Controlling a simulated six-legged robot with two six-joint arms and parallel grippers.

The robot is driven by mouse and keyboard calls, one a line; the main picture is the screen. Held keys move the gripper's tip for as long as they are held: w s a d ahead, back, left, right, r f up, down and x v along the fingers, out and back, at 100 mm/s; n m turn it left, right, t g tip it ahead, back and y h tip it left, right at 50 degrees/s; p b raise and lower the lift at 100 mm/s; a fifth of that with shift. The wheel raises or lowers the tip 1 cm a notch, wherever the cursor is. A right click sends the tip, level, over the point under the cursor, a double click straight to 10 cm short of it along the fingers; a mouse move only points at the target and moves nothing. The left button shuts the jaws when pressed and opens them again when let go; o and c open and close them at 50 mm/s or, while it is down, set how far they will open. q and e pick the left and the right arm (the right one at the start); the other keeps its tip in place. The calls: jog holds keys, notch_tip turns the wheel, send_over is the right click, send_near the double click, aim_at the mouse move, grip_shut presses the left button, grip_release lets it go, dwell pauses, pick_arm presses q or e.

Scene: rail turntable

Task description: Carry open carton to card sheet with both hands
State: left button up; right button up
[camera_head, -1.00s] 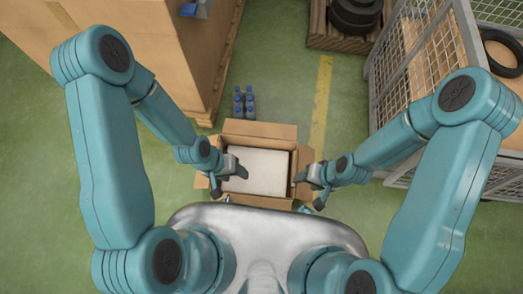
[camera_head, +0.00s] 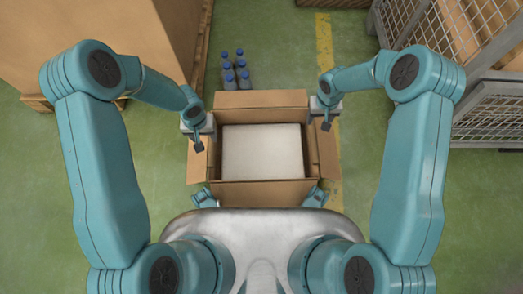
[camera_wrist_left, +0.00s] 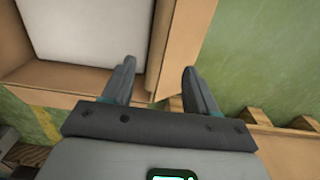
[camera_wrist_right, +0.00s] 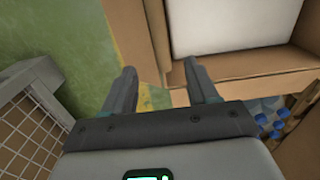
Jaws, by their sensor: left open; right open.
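The open brown carton (camera_head: 262,99) stands on the green floor in front of me with its flaps folded outward. A pale, flat-topped block (camera_head: 262,152) fills most of its inside. My left gripper (camera_head: 199,146) is open at the carton's left side. In the left wrist view, the carton's side wall (camera_wrist_left: 163,50) runs between the spread fingers. My right gripper (camera_head: 326,124) is open at the right side, near the far corner. In the right wrist view, the carton's side board (camera_wrist_right: 156,35) reaches between its fingers. Contact is unclear on both sides. I cannot make out a card sheet.
Several blue-capped bottles (camera_head: 236,70) stand just beyond the carton. A large brown box on a pallet (camera_head: 95,40) is at the far left. A wire mesh cage (camera_head: 480,110) stands at the right. A yellow floor line (camera_head: 324,50) runs beyond the carton's right side.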

pick_arm(q)
jog(key=shift+d, duration=0.1)
notch_tip(320, 180, down, 16)
jog(key=shift+f, duration=0.15)
pick_arm(e)
notch_tip(320, 180, down, 16)
jog(key=shift+f, duration=0.15)
pick_arm(q)
grip_shut()
pick_arm(e)
grip_shut()
dwell(0.7)
pick_arm(q)
jog(key=shift+r, duration=0.2)
pick_arm(e)
jog(key=shift+r, duration=0.2)
